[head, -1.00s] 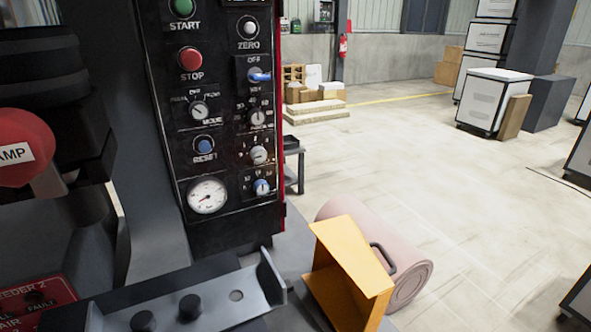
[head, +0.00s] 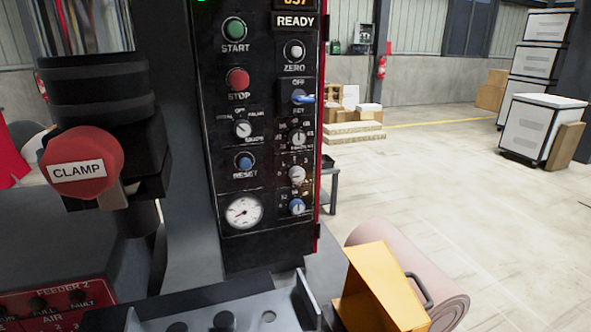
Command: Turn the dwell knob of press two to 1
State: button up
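A black control panel (head: 268,110) stands upright near the middle of the head view. Its right column has an upper grey knob (head: 298,138), a middle pale knob (head: 297,174) and a lower blue-capped knob (head: 296,206), each with a small scale around it. Their labels are too small to read, so I cannot tell which is the dwell knob or what it is set to. No press number shows on this panel. My gripper is not in view.
The panel also bears START (head: 235,29) and STOP (head: 238,79) buttons, a blue key switch (head: 303,98) and a gauge (head: 242,212). A red CLAMP knob (head: 80,165) is at left. A yellow bracket (head: 372,285) and pink roll (head: 425,262) are at lower right; open floor lies beyond.

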aim_at(297, 175)
jog(key=i+l+u, duration=0.2)
jog(key=u, duration=0.2)
jog(key=i+l+u, duration=0.45)
jog(key=u, duration=0.3)
jog(key=l, duration=0.1)
